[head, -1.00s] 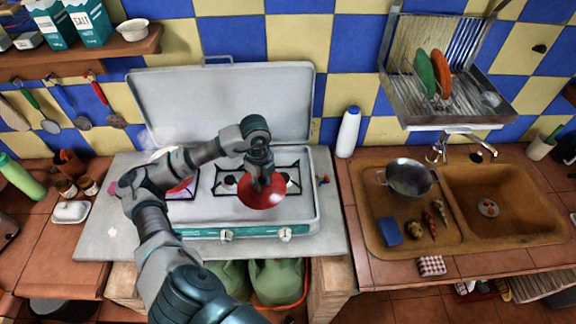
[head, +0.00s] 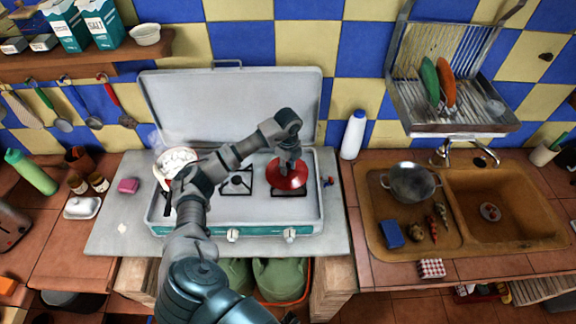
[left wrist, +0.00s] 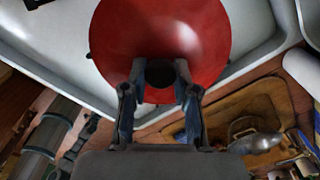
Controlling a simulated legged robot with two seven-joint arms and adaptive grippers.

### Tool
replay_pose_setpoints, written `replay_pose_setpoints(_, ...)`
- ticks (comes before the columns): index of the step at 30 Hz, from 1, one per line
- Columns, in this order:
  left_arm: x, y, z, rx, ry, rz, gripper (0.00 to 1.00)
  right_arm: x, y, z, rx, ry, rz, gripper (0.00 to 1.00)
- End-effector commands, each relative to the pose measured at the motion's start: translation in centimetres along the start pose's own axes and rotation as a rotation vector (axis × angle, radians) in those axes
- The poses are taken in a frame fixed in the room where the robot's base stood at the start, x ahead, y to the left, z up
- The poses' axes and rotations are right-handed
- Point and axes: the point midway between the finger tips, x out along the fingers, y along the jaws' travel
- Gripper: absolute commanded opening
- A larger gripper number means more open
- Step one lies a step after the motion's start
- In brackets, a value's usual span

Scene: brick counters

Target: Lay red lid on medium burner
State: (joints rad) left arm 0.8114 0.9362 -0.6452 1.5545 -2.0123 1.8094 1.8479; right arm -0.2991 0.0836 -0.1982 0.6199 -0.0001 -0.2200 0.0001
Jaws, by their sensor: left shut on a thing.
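My left gripper (head: 289,163) is shut on the dark knob of the red lid (head: 291,181). The lid is over the right burner (head: 290,192) of the camping stove, covering most of it; whether it touches the burner is unclear. In the left wrist view, the fingers (left wrist: 158,78) close on the knob at the middle of the lid (left wrist: 205,45). The middle burner (head: 237,182) is bare. A white pot (head: 165,172) stands at the stove's left, partly hidden by my arm. My right gripper is not shown.
The raised stove cover (head: 230,105) stands behind the burners. A white bottle (head: 353,137) stands right of the stove. The sink (head: 505,213) and a metal pot (head: 411,184) are farther right. A pink block (head: 128,185) and a butter dish (head: 82,208) are at left.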

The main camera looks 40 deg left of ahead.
Motion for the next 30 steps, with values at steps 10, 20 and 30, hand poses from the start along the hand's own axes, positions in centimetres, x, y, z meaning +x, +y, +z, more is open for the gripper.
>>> replay_pose_setpoints(10, 0.0, 0.0, -0.5, 0.0, -0.003, -0.001, 0.54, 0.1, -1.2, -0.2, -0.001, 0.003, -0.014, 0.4)
replay_pose_setpoints(20, -0.6, -0.1, 0.0, 0.0, 0.0, -0.003, 0.54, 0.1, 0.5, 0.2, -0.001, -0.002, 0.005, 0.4)
replay_pose_setpoints(30, -7.7, -0.1, -0.1, 0.0, 0.0, -0.005, 0.54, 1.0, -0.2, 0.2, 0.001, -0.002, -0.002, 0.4)
